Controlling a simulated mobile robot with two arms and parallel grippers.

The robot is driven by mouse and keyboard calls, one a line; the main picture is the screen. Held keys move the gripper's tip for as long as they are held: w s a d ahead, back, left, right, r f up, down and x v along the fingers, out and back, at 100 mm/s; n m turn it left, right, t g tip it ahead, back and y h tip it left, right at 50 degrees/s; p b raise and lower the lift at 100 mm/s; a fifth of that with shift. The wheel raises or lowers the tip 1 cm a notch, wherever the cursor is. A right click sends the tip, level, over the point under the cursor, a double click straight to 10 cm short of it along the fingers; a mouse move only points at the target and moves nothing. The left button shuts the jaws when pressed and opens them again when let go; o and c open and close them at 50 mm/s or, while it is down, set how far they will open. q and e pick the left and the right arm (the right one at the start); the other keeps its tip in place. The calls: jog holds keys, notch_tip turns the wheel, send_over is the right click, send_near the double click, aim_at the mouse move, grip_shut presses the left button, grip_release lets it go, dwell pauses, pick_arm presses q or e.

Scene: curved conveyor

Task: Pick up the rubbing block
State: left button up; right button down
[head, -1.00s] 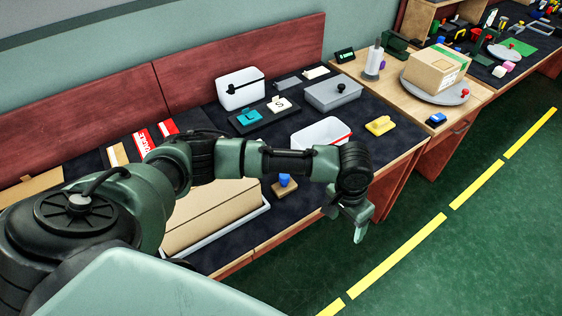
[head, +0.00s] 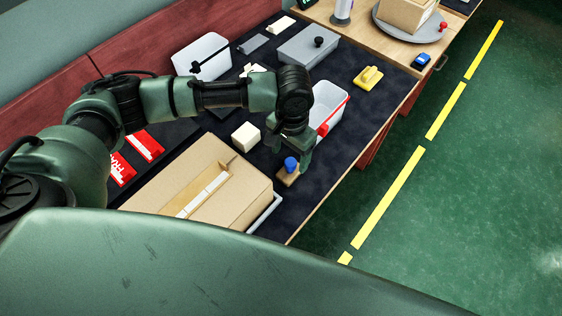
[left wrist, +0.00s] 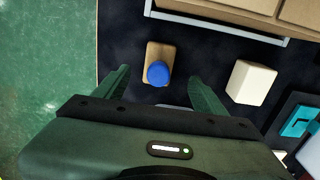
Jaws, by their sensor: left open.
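The rubbing block, a small wooden block with a round blue knob (head: 288,172), lies on the dark mat near the table's front edge. It also shows in the left wrist view (left wrist: 161,52). My left gripper (head: 290,150) is open and empty, above the block. In the left wrist view its fingers (left wrist: 160,80) are spread to either side, with the blue knob in the gap just ahead of the fingertips. No contact can be made out. My right gripper is not in view.
A large cardboard box (head: 225,190) in a white tray (head: 265,213) stands close beside the block. A white cube (head: 245,136) and a white bin with a red edge (head: 328,108) are near. A yellow handled block (head: 368,77) lies farther back.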

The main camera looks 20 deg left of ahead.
aim_at(291, 167)
pick_arm(q)
notch_tip(291, 167, down, 7)
jog(key=shift+w+d+p, duration=0.15)
jog(key=shift+p, duration=0.3)
grip_shut()
jog(key=shift+r, duration=0.1)
notch_tip(291, 167, up, 20)
jog(key=shift+b, duration=0.45)
